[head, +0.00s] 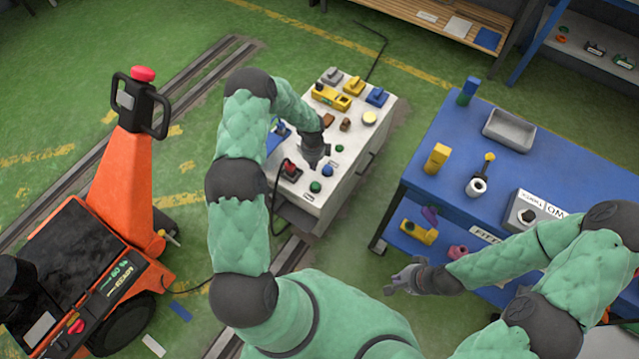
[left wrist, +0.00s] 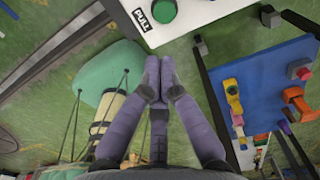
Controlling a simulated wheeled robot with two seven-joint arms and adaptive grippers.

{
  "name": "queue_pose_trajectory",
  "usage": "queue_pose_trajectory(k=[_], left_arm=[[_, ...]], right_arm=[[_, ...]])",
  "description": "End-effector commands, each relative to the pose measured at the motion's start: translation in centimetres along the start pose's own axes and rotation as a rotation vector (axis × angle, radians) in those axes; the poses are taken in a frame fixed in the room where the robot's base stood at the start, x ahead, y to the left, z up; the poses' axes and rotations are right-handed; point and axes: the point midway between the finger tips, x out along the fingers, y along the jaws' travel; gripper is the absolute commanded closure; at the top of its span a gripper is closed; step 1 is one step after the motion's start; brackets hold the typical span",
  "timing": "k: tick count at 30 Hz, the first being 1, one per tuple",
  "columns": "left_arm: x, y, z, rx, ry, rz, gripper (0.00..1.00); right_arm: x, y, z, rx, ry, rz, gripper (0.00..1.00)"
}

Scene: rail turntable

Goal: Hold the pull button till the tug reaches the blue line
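The orange tug (head: 125,190) stands at the left of the head view, with a red knob on its handle. A short blue strip (head: 180,311) lies on the floor beside its wheel. The white console (head: 345,170) has a green button (head: 315,187) near its front edge. The left wrist view shows a green button (left wrist: 163,10) beside a PULL label (left wrist: 141,20). My left gripper (head: 315,160) is over the console in the head view; its fingers (left wrist: 160,68) are together and empty, apart from the green button. My right gripper (head: 393,285) hangs left of the blue table, its fingers unclear.
Rails (head: 190,85) run along the green floor past the console. The console top also carries a red control (head: 291,170), a blue button (head: 327,170) and several yellow and blue parts. The blue table (head: 440,195) at the right holds a grey tray (head: 510,131) and other items.

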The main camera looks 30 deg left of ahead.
Motion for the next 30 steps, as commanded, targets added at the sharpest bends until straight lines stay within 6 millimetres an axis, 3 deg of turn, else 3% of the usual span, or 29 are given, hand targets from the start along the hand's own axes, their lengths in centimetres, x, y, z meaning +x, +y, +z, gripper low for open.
queue_pose_trajectory(k=[7,11,30], left_arm=[[0.3,0.0,-0.1,-0.002,0.002,0.0,1.0],[1.6,0.1,-0.1,-0.002,0.002,0.002,1.0],[12.5,0.0,-0.2,-0.004,0.002,-0.001,1.0]], right_arm=[[0.1,0.0,0.0,0.0,0.0,0.0,1.0],[0.5,0.2,0.0,0.0,0.0,0.0,1.0],[3.8,1.4,-0.2,0.0,0.0,0.0,1.0]])
